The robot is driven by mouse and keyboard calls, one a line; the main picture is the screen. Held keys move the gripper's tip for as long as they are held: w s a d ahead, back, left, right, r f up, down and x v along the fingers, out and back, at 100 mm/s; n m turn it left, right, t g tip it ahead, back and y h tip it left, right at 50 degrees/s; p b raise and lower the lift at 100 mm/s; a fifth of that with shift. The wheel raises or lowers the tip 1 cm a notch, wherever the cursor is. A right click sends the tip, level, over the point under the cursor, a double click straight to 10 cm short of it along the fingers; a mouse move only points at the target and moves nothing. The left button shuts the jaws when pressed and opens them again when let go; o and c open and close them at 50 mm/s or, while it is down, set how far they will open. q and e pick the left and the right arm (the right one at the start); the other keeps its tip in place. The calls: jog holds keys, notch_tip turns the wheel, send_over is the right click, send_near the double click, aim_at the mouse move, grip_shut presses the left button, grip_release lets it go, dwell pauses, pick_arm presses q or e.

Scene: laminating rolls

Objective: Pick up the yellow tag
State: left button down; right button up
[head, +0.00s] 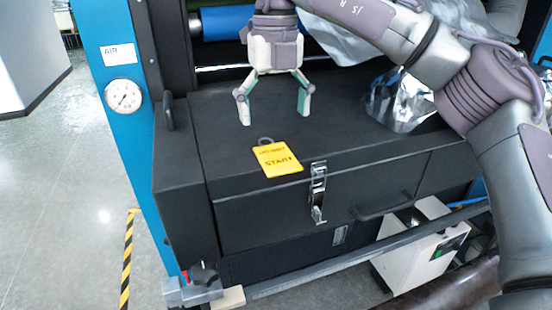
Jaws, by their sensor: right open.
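The yellow tag (278,160) lies flat near the front edge of a black machine cover. It has dark lettering, with "START" readable, and a dark loop at its upper end. My right gripper (274,116) points down above the black cover, behind the tag in the picture. Its fingers are spread, with nothing between them, and are apart from the tag. My left gripper is out of the picture.
The black cover (222,136) is clear around the tag. A silver latch (318,190) and a black handle (385,207) are on the front face. Crumpled silver film (400,100) lies at right. A blue post with a gauge (123,96) stands at left.

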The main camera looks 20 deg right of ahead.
aim_at(273, 151)
jog(key=shift+s+f, duration=0.15)
jog(key=shift+f, duration=0.3)
jog(key=f, duration=0.1)
jog(key=f+p, duration=0.2)
jog(key=shift+a+f, duration=0.25)
jog(key=shift+f, duration=0.6)
jog(key=shift+f, duration=0.25)
jog(key=c, duration=1)
